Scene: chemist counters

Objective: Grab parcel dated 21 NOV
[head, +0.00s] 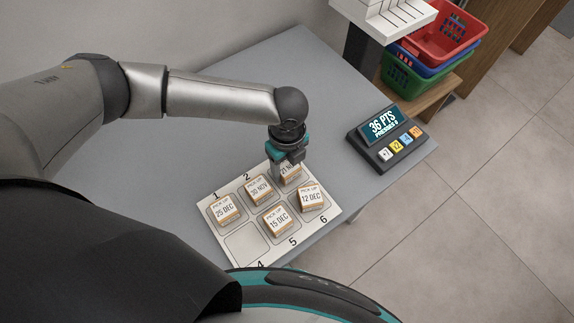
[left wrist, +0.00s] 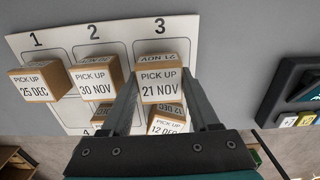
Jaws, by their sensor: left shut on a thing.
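The parcel labelled 21 NOV (left wrist: 160,86) is a small brown box with a white pick-up label, at place 3 of the white numbered board (head: 240,244). In the head view the same parcel (head: 290,172) is partly hidden under my left gripper (head: 283,160). In the left wrist view the fingers of my left gripper (left wrist: 163,100) stand on both sides of this parcel, shut on it. I cannot tell whether it is lifted off the board. My right gripper is not in view.
Parcels 25 DEC (head: 225,210), 30 NOV (head: 259,190), 15 DEC (head: 277,220) and 12 DEC (head: 312,198) stand close by on the board. Place 4 is empty. A points device (head: 386,138) with coloured buttons stands at the counter's right. Stacked baskets (head: 432,50) stand beyond.

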